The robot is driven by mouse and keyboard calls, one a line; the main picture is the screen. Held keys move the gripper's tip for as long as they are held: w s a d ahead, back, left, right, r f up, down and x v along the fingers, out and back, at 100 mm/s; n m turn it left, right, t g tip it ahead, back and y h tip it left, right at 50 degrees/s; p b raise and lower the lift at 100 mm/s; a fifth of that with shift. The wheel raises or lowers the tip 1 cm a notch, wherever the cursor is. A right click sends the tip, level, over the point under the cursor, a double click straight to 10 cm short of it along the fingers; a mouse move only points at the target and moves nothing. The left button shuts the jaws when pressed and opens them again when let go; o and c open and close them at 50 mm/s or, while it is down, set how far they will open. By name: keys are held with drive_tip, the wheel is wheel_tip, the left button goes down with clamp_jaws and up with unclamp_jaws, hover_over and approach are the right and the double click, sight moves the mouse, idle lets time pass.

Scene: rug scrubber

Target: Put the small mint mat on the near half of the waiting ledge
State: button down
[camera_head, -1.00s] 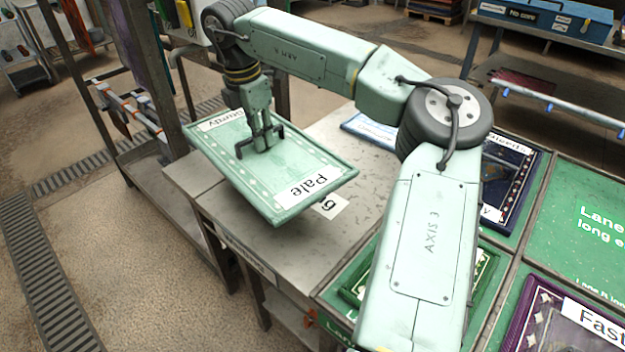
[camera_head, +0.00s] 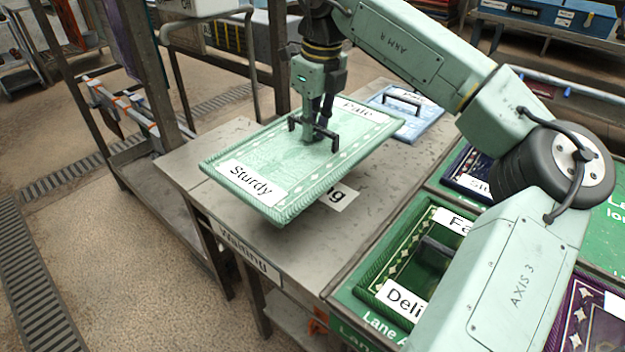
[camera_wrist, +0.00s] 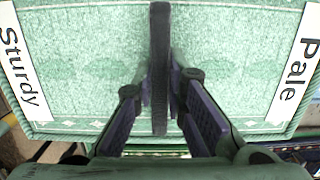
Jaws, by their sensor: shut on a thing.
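The small mint mat (camera_head: 250,160) has a pale border pattern and white labels reading "Sturdy" and "Pale". My gripper (camera_head: 318,132) is shut on the dark handle at the mat's middle. The mat hangs level or slightly tilted over the grey waiting ledge (camera_head: 290,247), apparently above its surface, and hides part of it and part of a white label on it. In the wrist view the mat (camera_wrist: 90,75) fills the picture, with the handle (camera_wrist: 160,60) between my fingers. The ledge's front edge carries a "Waiting" sign (camera_head: 248,250).
A light blue mat (camera_head: 410,118) with a handle lies at the ledge's far end. To the right are green lanes with a dark green mat (camera_head: 400,262), a navy mat (camera_head: 468,172) and a purple mat (camera_head: 590,320). The ledge's front part is bare.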

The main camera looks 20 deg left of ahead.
sight(317, 126)
wheel_tip(317, 126, down, 9)
drive_tip(key=shift+f+p, duration=0.1)
drive_tip(key=shift+p, duration=0.55)
drive_tip(key=shift+f, duration=0.2)
drive_tip(key=c, duration=1.6)
unclamp_jaws()
drive_tip(key=shift+r, duration=0.1)
drive_tip(key=shift+c, duration=0.2)
drive_tip(key=r, duration=0.4)
drive_tip(key=d+r+b, duration=0.1)
drive_tip(key=r, duration=0.7)
drive_tip(key=shift+s+d+r, duration=0.1)
drive_tip(key=shift+s+d, duration=0.05)
drive_tip(key=shift+s, duration=0.15)
